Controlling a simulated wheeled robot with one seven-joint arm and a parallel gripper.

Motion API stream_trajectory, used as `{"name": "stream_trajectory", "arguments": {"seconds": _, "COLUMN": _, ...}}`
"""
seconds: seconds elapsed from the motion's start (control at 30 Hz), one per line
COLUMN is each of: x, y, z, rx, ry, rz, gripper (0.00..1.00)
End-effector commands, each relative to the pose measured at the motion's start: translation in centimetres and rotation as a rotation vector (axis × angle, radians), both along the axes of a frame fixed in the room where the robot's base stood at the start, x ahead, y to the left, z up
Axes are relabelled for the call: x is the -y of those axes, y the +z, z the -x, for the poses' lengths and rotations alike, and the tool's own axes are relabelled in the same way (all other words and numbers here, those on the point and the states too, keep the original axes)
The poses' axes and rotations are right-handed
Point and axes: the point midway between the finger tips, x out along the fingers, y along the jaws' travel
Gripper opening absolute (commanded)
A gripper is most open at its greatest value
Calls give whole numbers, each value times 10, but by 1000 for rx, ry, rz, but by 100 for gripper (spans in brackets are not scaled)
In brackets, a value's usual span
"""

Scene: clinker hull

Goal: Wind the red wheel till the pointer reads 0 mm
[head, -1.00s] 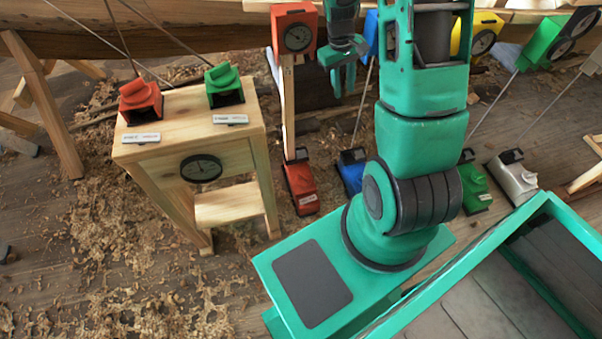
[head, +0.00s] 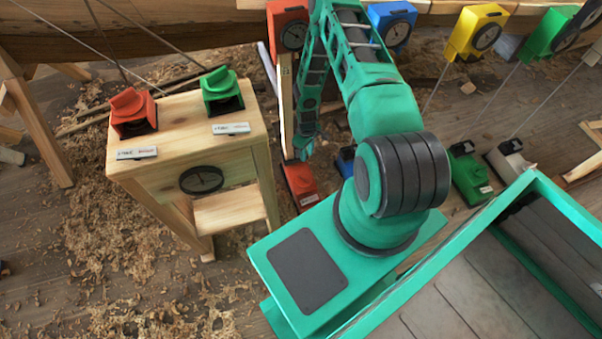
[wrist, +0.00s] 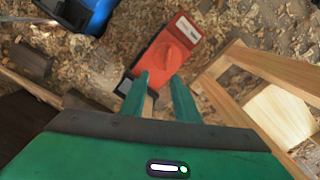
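A red floor unit (head: 301,183) sits at the foot of a wooden post, partly hidden by my arm in the head view. In the wrist view its red body (wrist: 166,53) carries a raised rounded red part, perhaps the wheel, and a white label. My gripper (wrist: 160,77) is open and empty, its fingertips over the near end of this unit; whether they touch it is unclear. In the head view my gripper (head: 304,146) hangs just above the unit, beside the post. The red dial box (head: 290,33) tops the post, partly covered by my arm; its reading is too small to tell.
Shavings cover the floor.

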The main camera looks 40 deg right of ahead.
Motion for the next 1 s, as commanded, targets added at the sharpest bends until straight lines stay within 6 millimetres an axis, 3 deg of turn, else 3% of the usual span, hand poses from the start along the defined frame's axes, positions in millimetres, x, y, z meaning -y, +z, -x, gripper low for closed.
{"name": "stream_trajectory", "arguments": {"seconds": 0.03, "x": -5, "y": -16, "z": 6, "rx": -1, "ry": 4, "rz": -8, "gripper": 28}}
{"name": "stream_trajectory", "arguments": {"seconds": 0.13, "x": -13, "y": -36, "z": 12, "rx": 4, "ry": 14, "rz": -17, "gripper": 28}}
{"name": "stream_trajectory", "arguments": {"seconds": 0.47, "x": -19, "y": -67, "z": 16, "rx": 8, "ry": 22, "rz": -22, "gripper": 28}}
{"name": "stream_trajectory", "arguments": {"seconds": 1.0, "x": -21, "y": -145, "z": 16, "rx": 8, "ry": 24, "rz": -22, "gripper": 28}}
